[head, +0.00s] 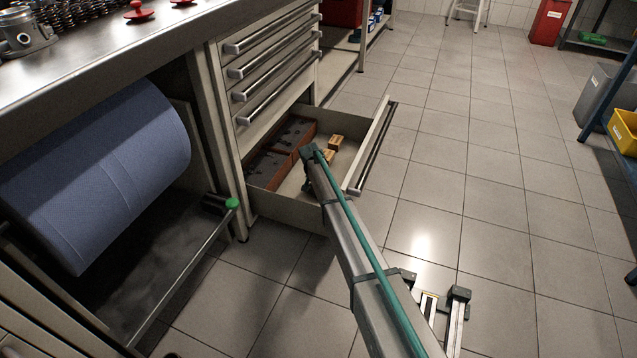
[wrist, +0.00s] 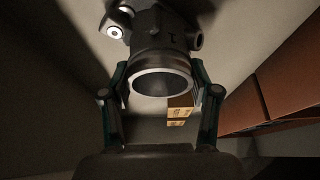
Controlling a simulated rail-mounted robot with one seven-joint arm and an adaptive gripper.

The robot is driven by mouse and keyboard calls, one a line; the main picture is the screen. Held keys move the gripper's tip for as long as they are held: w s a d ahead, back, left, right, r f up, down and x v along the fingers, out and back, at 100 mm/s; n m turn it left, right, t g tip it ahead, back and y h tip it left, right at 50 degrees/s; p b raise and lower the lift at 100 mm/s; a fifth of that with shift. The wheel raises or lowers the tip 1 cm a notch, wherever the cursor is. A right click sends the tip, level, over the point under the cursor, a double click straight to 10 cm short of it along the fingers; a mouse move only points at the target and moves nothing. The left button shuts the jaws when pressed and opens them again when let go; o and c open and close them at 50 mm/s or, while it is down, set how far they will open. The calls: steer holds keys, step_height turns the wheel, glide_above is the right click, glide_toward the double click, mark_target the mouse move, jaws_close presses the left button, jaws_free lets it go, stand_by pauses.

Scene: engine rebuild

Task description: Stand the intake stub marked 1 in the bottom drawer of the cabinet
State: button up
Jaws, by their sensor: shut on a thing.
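The intake stub (wrist: 158,35) is a dark metal piece with a mark that looks like a 1, a flange with bolt holes at its far end and an open round mouth facing the wrist camera. My gripper (wrist: 160,70) is shut on it, one finger on each side near the mouth. The bottom drawer (head: 372,146) of the cabinet (head: 226,108) is pulled out. Whether the stub touches the drawer floor cannot be told.
A brown divided box (head: 292,152) with dark contents fills the drawer's left part; its wall shows in the wrist view (wrist: 275,92). Small cardboard boxes (head: 335,141) lie right of it, also visible below the stub (wrist: 180,110). A blue paper roll (head: 95,165) hangs left of the cabinet.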

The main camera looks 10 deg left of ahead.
steer(key=o, duration=1.6)
steer(key=shift+c, duration=0.2)
steer(key=p+v, duration=0.4)
steer(key=v, duration=0.8)
steer(key=shift+r, duration=0.1)
